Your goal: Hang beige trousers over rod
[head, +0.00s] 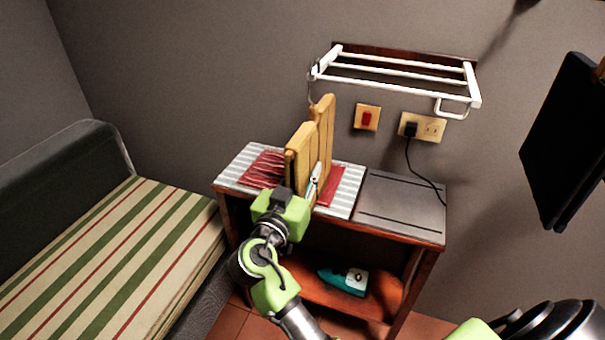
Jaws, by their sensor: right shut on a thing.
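The beige trousers (323,135) are upright and stiff-looking, with two long flat parts side by side, above the striped cloth on the cabinet. My right gripper (288,193) is at their lower left part, shut on them; its fingertips are partly hidden. The white wall rack (400,75) has several parallel rods and is mounted above and to the right of the trousers. The trousers' upper end is just below the rack's left end; I cannot tell whether they touch. My left gripper is not in view.
The wooden cabinet (428,247) carries a striped cloth (345,203) and a dark grey panel (400,205). A teal iron (345,281) lies on its lower shelf. A socket with plug and cord (425,128) is below the rack. A striped bed (110,260) stands left, a dark screen (562,140) right.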

